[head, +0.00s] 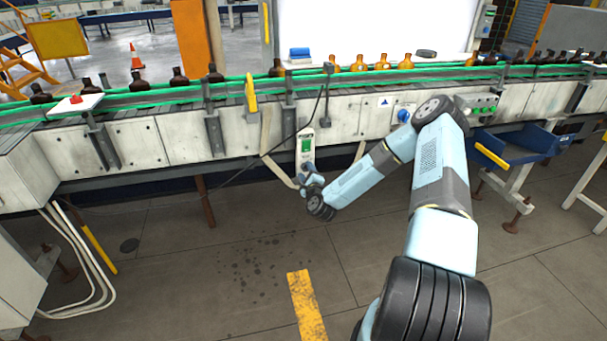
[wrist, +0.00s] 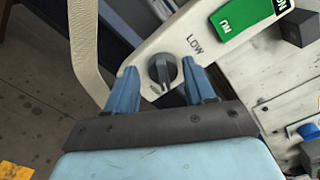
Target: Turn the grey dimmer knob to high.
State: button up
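The grey dimmer knob (wrist: 162,68) is a dark round knob with a raised grip bar, on a pale control plate. The word LOW is printed on the plate to its upper right; no HIGH marking can be read. My gripper (wrist: 159,66) is open, with one blue finger on each side of the knob. A gap seems to show between each finger and the knob, so I cannot see contact. In the head view my gripper (head: 308,170) is at the lower end of the upright control plate (head: 305,134) and hides the knob.
A green ON switch (wrist: 240,19) sits on the same plate beyond LOW; it also shows in the head view (head: 306,145). A beige strap (wrist: 86,48) hangs beside the plate. The conveyor (head: 135,145) with amber bottles runs behind. Floor in front is clear.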

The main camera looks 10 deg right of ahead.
jog(key=shift+o, duration=0.4)
jog(key=s, duration=1.3)
jog(key=shift+s, duration=0.35)
